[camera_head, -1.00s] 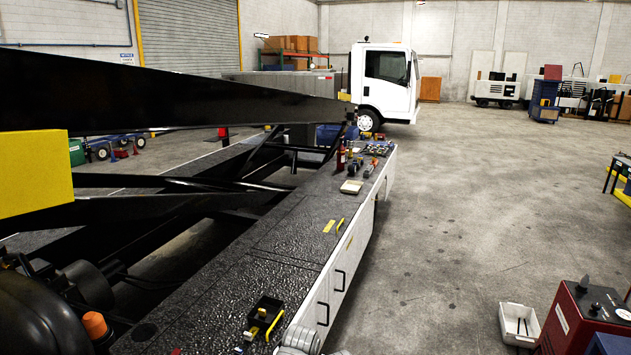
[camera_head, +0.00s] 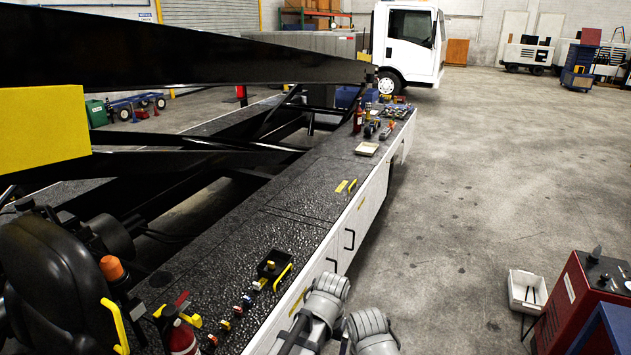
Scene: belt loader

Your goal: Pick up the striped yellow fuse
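A row of small coloured pieces (camera_head: 238,310) lies on the black textured deck (camera_head: 215,270) near the bottom of the view. One of them, a small yellowish piece (camera_head: 259,284), lies at the row's upper end beside the black box. They may be fuses, but they are too small for me to make out stripes. Grey rounded links of my arms show at the bottom centre, right of the row and apart from it. Neither gripper's fingertips are in view.
A black box with a yellow handle (camera_head: 275,267) stands by the deck's edge. A red extinguisher (camera_head: 181,337) and a black seat (camera_head: 45,275) are at lower left. A red machine (camera_head: 580,300) and white bin (camera_head: 526,291) stand at lower right. Open floor lies between.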

